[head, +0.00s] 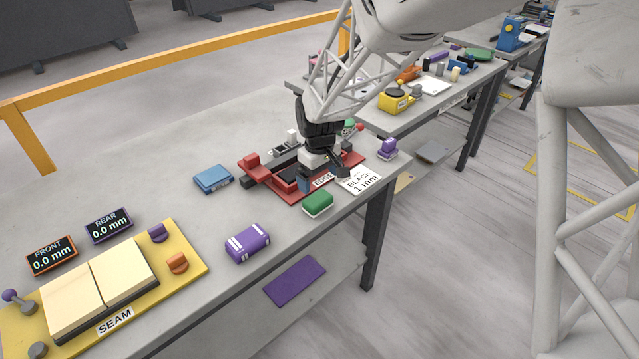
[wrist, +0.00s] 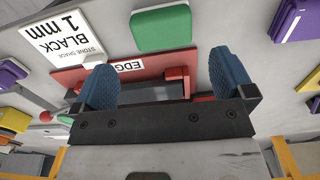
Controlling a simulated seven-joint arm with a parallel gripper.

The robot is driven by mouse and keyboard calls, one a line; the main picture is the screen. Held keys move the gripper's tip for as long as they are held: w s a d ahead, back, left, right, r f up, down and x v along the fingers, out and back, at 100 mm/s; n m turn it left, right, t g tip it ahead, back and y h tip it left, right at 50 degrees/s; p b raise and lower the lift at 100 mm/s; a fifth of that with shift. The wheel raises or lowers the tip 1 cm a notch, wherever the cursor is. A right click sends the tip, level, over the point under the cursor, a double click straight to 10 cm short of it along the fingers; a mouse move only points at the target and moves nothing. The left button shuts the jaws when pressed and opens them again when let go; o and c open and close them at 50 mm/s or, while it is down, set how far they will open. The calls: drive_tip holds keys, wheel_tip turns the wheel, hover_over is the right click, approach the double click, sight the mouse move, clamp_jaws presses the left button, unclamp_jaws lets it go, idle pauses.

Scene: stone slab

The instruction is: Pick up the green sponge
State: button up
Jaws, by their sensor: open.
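The green sponge (head: 318,202) is a small block with a pale lower layer. It lies on the grey table near its front edge, just in front of the red fixture. In the wrist view the green sponge (wrist: 161,28) shows at the top centre, beyond the fingertips. My gripper (head: 322,180) is over the red fixture, behind the sponge and apart from it. In the wrist view my gripper (wrist: 167,80) shows two blue textured fingers spread wide with nothing between them. In the head view my arm hides part of the fixture.
The red fixture (head: 256,173) labelled EDGE lies below my gripper. A white BLACK 1 mm card (head: 362,180) is right of the sponge. A purple-and-white block (head: 248,243) and a blue block (head: 213,179) are to the left. Bare table (head: 205,225) lies between them.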

sight(318, 198)
drive_tip(key=shift+w+a+f, duration=0.15)
drive_tip(key=shift+a+f, duration=0.05)
drive_tip(key=shift+f, duration=1.3)
drive_tip(key=shift+f, duration=2.6)
drive_tip(key=c, duration=0.7)
